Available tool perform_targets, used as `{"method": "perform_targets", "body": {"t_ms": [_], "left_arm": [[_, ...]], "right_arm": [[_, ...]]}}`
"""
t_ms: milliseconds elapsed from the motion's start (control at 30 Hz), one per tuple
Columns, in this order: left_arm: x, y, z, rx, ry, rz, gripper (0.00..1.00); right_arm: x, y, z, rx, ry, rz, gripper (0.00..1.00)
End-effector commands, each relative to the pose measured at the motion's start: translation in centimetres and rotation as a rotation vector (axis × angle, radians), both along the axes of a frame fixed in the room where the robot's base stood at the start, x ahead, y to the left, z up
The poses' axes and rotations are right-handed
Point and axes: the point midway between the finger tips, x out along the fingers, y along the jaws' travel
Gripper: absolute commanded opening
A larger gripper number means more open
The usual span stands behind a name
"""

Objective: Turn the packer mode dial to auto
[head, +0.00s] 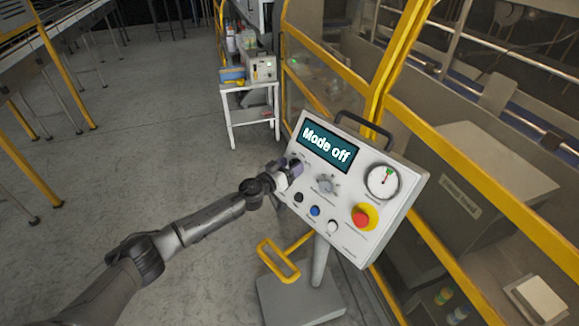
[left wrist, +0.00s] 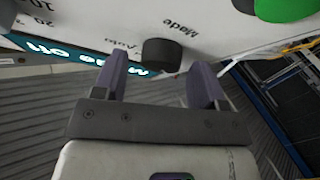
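The control panel (head: 345,215) is tilted, and its screen (head: 328,147) reads "Mode off". The mode dial (left wrist: 161,55) is a black knob in the left wrist view, beside the printed words "Mode" and "Auto". My left gripper (head: 291,170) is at the left side of the panel and hides that part of it in the head view. In the left wrist view the left gripper (left wrist: 158,78) is open, its two fingers apart on either side of the dial with visible gaps. I cannot tell the dial's pointer direction. My right gripper is not in view.
The panel also has a red stop button (head: 361,218) on yellow, a gauge (head: 382,181), a grey knob (head: 327,184), and black, blue and white buttons. A green button (left wrist: 284,8) is near the dial. A yellow-framed guard (head: 440,235) stands behind; open floor (head: 150,130) lies left.

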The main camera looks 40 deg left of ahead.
Motion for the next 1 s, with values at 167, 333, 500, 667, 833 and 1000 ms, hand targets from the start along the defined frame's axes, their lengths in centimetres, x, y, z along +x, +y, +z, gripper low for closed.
{"method": "perform_targets", "body": {"t_ms": [167, 333, 500, 667, 833, 1000], "left_arm": [[0.0, 0.0, 0.0, 0.0, 0.0, 0.0, 0.48], [0.0, 0.0, 0.0, 0.0, 0.0, 0.0, 0.32], [0.0, 0.0, 0.0, 0.0, 0.0, 0.0, 0.17], [0.0, 0.0, -0.1, 0.008, -0.001, -0.006, 0.17], [0.0, 0.0, -0.2, 0.058, -0.012, -0.037, 0.17], [0.0, 0.2, -0.1, 0.162, -0.032, -0.098, 0.17]], "right_arm": [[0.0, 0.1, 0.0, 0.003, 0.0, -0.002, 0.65], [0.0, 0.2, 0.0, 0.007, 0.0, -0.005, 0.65], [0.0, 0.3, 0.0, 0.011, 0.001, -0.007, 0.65], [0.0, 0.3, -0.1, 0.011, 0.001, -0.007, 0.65], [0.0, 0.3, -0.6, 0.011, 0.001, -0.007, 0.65], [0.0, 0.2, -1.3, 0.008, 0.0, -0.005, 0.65]]}}
